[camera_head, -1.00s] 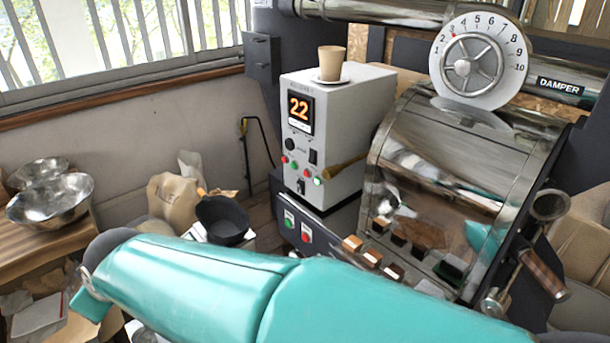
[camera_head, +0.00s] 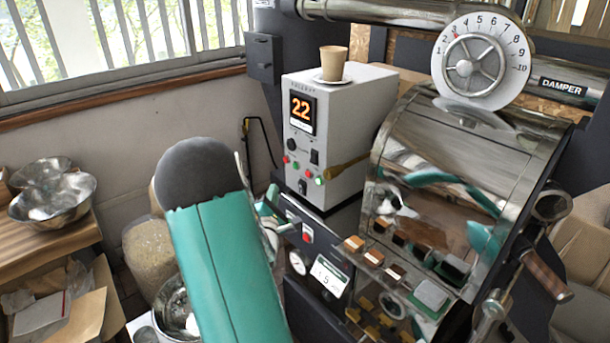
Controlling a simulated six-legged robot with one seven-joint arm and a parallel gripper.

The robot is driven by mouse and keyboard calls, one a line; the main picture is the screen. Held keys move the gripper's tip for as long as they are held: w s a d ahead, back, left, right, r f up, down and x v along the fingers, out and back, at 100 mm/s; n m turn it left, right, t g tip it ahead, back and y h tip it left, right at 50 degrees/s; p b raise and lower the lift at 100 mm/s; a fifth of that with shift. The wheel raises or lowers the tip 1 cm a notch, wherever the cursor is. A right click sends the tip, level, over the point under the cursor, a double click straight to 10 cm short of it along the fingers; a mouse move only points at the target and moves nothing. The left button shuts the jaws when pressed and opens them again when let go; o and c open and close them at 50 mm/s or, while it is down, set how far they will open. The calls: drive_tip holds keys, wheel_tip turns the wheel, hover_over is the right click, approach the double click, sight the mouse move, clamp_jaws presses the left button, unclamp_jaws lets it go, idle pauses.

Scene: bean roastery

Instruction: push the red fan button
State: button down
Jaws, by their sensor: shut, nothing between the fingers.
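A red button (camera_head: 307,233) sits on a pale plate on the dark front panel below the white control box (camera_head: 340,130). Its label is too small to read. The green button left of the red one is hidden behind my gripper. Small red and green lights or buttons (camera_head: 304,172) also show on the white box, above.
The roaster drum (camera_head: 450,190) with its damper dial (camera_head: 480,60) stands on the right. A paper cup (camera_head: 333,62) stands on the box. Metal bowls (camera_head: 55,195) are on the left table.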

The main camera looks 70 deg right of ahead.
sight(308, 174)
drive_tip(key=shift+s+d, duration=0.1)
drive_tip(key=shift+s, duration=0.1)
drive_tip(key=s+d, duration=0.4)
drive_tip(key=d, duration=0.3)
drive_tip(key=shift+d, duration=0.4)
idle(2.0)
drive_tip(key=shift+s+d, duration=0.15)
drive_tip(key=shift+d, duration=0.2)
drive_tip(key=shift+s+d, duration=0.2)
drive_tip(key=shift+d, duration=0.2)
idle(0.9)
drive_tip(key=shift+w+a, duration=0.35)
drive_tip(key=shift+a, duration=0.4)
